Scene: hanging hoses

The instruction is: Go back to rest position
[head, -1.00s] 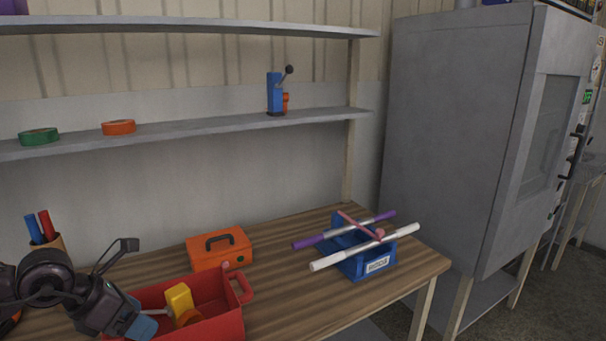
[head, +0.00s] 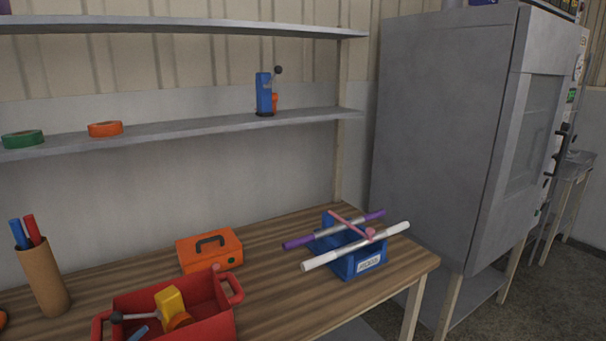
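Neither of my grippers shows in the head view now. A red toolbox (head: 213,328) stands open at the front left of the wooden workbench (head: 290,300), cut off by the lower picture edge. A yellow and orange object (head: 171,303) and a grey-handled tool (head: 136,317) lie in it. A blue bin (head: 359,263) stands at the bench's right end. A white rod (head: 340,250), a purple rod (head: 300,242) and a pink rod (head: 346,221) lie across its top.
An orange case (head: 210,256) lies behind the red toolbox. A cardboard tube (head: 43,281) holds red and blue sticks. The shelf (head: 200,128) above carries tape rolls and a blue device (head: 264,94). A grey cabinet (head: 440,140) stands right. Bare bench lies between toolbox and bin.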

